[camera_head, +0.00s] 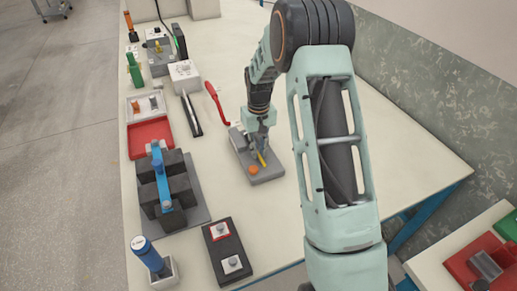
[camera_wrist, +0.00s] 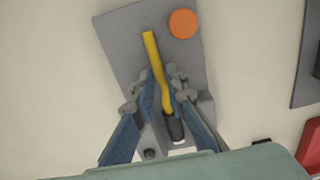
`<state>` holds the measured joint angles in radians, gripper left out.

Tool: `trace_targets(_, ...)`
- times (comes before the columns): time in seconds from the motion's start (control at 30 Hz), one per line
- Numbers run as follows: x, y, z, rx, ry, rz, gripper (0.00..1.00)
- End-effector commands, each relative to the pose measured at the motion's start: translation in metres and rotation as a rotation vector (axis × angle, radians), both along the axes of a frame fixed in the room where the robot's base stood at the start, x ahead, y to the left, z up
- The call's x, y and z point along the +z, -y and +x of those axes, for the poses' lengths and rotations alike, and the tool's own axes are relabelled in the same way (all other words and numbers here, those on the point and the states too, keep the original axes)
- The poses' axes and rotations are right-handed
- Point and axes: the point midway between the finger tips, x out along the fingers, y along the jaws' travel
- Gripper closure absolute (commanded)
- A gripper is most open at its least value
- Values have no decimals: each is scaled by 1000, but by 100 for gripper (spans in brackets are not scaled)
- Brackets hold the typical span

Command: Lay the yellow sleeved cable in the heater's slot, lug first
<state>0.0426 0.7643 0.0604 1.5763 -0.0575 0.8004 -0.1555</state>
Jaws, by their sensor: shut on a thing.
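The heater is a grey block on a flat grey base with an orange round button (camera_head: 253,169); its base also shows in the wrist view (camera_wrist: 125,45). My gripper (camera_head: 260,148) is over the heater, its fingers shut on the yellow sleeved cable (camera_head: 262,158). In the wrist view my gripper (camera_wrist: 163,90) pinches the cable (camera_wrist: 152,50) around its middle. One yellow end points away over the bare base, beside the button. The other end meets a dark piece (camera_wrist: 176,129) at the heater's raised block. I cannot tell whether the lug is inside the slot.
Left of the heater lie a red-handled tool (camera_head: 216,101) and a dark narrow tray (camera_head: 191,115). A battery block with a blue bar (camera_head: 162,180), a red tray (camera_head: 150,136) and a black terminal board (camera_head: 227,250) stand further left and nearer. The table right of the heater is mostly clear.

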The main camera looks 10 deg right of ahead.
Motion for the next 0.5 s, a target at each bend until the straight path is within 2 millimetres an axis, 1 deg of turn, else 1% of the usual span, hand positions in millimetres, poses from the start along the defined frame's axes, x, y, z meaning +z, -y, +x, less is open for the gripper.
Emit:
trace_targets(0.2,0,0,0,0,0,0,100)
trace_targets(0.23,0,0,0,0,0,0,86)
trace_targets(0.4,0,0,0,0,0,0,68)
trace_targets(0.5,0,0,0,0,0,0,67)
